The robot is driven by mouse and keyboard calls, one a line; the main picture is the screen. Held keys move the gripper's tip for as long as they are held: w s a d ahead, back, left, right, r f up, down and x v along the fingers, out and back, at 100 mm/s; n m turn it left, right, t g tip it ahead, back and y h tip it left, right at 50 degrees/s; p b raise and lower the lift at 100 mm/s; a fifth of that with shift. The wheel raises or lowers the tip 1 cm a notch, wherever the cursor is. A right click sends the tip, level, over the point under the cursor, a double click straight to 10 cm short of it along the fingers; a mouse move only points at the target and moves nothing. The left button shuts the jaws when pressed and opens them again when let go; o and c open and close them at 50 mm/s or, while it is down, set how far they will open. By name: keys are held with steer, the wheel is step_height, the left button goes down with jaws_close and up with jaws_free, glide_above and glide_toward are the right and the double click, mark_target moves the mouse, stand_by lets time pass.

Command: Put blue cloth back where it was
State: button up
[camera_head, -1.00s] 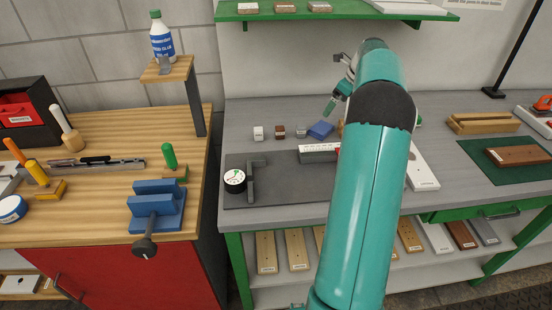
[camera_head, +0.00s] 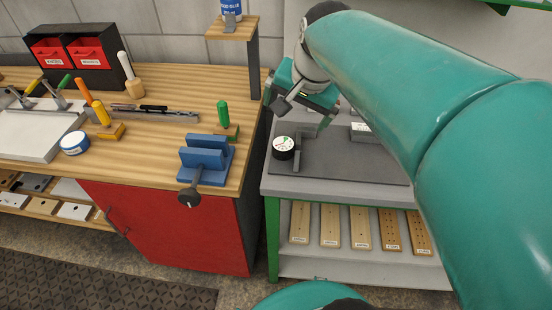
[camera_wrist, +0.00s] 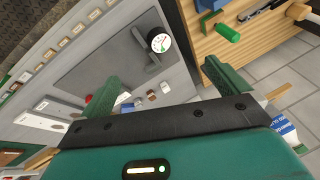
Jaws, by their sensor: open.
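The blue cloth (camera_wrist: 127,107) shows only as a small blue patch in the wrist view. It lies on the grey bench (camera_wrist: 192,92) at the end of a row of small blocks, partly hidden by my gripper's left finger and body. In the head view my arm covers that spot. My gripper (camera_wrist: 162,82) is open and empty, its two green fingers wide apart. In the head view my gripper (camera_head: 290,95) hangs above the left end of the grey bench, near the gap to the wooden bench.
A dial gauge (camera_head: 284,147) stands on a dark plate (camera_head: 340,160) below my gripper. The wooden bench (camera_head: 165,85) on the left holds a blue vise (camera_head: 205,160), a green-handled tool (camera_head: 223,115) and a glue bottle on a raised stand (camera_head: 232,30). Boards (camera_head: 330,225) lie on the lower shelf.

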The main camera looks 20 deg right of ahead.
steer(key=s+a+f+n+t, duration=0.1)
steer(key=s+a+f+n, duration=0.4)
steer(key=s+a+n, duration=0.2)
steer(key=s+n, duration=0.2)
steer(key=s, duration=0.1)
steer(key=shift+s+f, duration=0.2)
steer(key=shift+s, duration=0.15)
